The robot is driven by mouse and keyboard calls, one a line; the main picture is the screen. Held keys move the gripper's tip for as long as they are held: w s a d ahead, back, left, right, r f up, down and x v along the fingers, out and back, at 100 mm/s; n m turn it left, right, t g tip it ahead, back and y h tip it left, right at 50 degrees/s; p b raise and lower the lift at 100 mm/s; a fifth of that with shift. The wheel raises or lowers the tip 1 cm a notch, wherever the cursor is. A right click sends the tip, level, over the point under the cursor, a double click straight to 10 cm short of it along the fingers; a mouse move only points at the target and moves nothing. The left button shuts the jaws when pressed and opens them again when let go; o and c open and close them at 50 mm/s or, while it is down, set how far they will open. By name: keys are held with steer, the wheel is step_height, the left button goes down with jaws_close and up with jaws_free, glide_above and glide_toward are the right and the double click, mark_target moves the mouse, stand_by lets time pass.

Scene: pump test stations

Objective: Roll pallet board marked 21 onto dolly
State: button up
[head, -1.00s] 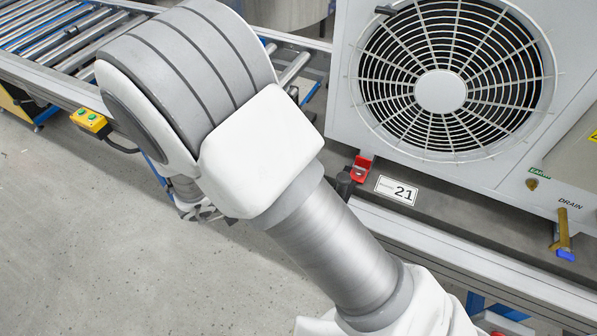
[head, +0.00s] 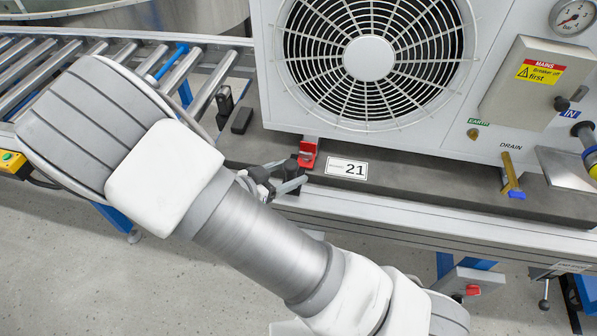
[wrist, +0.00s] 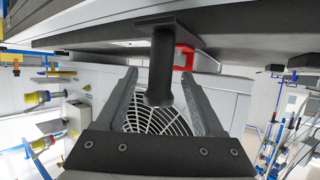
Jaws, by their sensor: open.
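The dark grey pallet board (head: 420,187) bears the label 21 (head: 346,168) and carries a big white fan unit (head: 369,135). A black upright handle (head: 290,168) stands at its near left edge beside a red bracket (head: 308,153). My gripper (head: 278,180) is at this handle, partly hidden by my arm. In the wrist view, my gripper (wrist: 157,88) is open, with the black handle (wrist: 160,65) between its two fingers and gaps on both sides. A roller deck (head: 110,52) lies to the left; I cannot tell whether it is the dolly.
A yellow button box (head: 12,161) hangs at the far left of the rollers. Two small black blocks (head: 242,120) stand left of the unit. A brass drain tap (head: 511,178) sticks out at the right. The floor (head: 70,260) in front is clear.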

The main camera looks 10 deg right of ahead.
steer(key=shift+b+x, duration=0.4)
steer(key=shift+x, duration=1.55)
steer(key=shift+c, duration=0.2)
jaws_close()
